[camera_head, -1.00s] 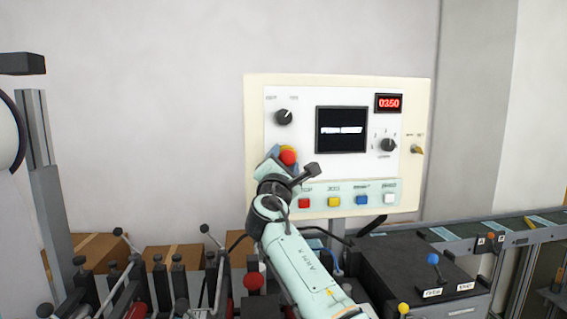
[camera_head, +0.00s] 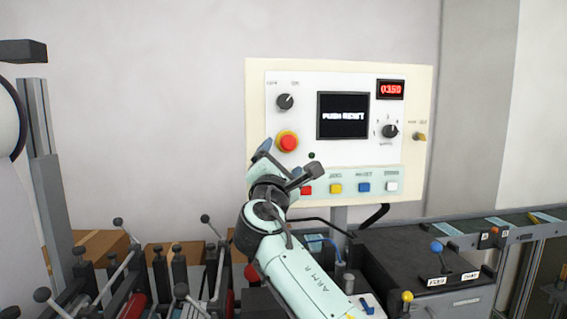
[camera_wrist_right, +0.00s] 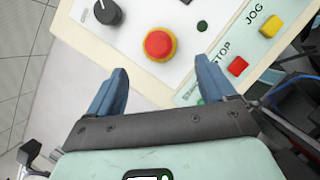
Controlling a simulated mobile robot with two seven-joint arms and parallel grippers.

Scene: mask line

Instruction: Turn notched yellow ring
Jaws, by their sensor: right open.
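The yellow ring (camera_head: 280,151) surrounds a round red button (camera_head: 288,142) on the left of the white control panel. In the right wrist view the ring (camera_wrist_right: 147,56) shows as a thin yellow rim around the red button (camera_wrist_right: 159,43). A notch cannot be made out. My right gripper (camera_head: 278,162) is just below the ring in the head view. In the right wrist view my right gripper (camera_wrist_right: 161,68) is open and empty, its blue fingers wide apart, with the ring beyond and between the tips, apart from them. My left gripper is not in view.
The panel's screen (camera_head: 342,116) reads "PUSH RESET". A black knob (camera_head: 285,101) sits above the ring. Below the screen is a row with a red button (camera_wrist_right: 238,66), a yellow button (camera_head: 336,188), a blue one and a white one. Levers and a dark box (camera_head: 400,265) stand in front.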

